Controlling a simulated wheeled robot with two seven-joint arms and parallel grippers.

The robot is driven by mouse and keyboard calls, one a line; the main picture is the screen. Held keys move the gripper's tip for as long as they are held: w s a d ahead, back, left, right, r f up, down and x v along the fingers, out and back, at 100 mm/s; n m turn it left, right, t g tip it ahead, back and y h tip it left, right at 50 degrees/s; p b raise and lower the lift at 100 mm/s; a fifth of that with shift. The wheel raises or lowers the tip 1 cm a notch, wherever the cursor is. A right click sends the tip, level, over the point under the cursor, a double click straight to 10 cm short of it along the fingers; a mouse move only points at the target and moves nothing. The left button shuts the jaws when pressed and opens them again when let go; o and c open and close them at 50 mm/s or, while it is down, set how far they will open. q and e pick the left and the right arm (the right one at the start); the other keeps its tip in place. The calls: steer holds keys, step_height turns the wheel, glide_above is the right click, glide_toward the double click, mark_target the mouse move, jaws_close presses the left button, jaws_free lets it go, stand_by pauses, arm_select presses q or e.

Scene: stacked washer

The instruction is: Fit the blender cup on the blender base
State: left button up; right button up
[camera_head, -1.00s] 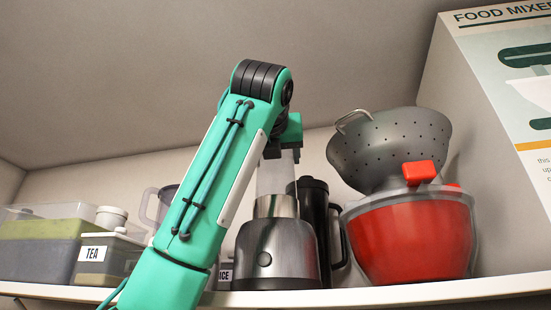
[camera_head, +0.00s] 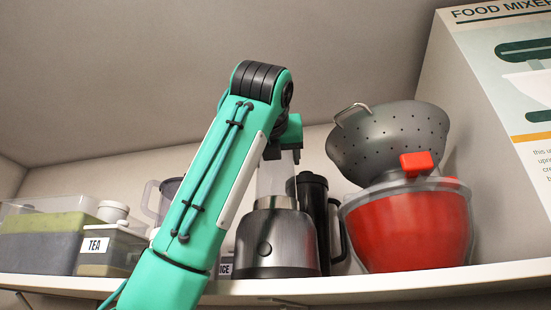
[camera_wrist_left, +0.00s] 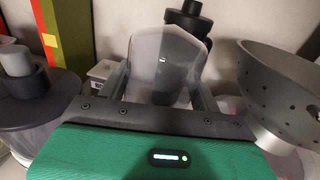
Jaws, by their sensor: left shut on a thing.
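The blender base (camera_head: 275,243) is a dark metallic body with a round knob and a steel collar, upright on the shelf. The clear blender cup (camera_head: 272,179) is upright right above the collar; its lower end meets the collar in the picture, but I cannot tell if it is seated. My left gripper (camera_head: 284,152) is shut on the cup near its top, partly hidden by my arm. In the left wrist view, the greyish see-through cup (camera_wrist_left: 168,58) stands between the two fingers (camera_wrist_left: 163,88). The base is not clear there. My right gripper is not in view.
A black lidded jug (camera_head: 315,215) stands close to the right of the base. A red bowl (camera_head: 408,230) with a grey colander (camera_head: 390,138) is further right. A TEA container (camera_head: 108,250) and a clear jug (camera_head: 155,198) are left. The white shelf edge (camera_head: 400,284) runs below.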

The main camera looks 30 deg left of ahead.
arm_select(q)
steer(key=o, duration=1.6)
steer(key=shift+o, duration=0.8)
steer(key=shift+s, duration=0.1)
steer(key=shift+s, duration=0.2)
steer(key=b+v, duration=0.5)
steer(key=v, duration=0.8)
steer(key=shift+s, duration=0.2)
steer(key=shift+d, duration=0.15)
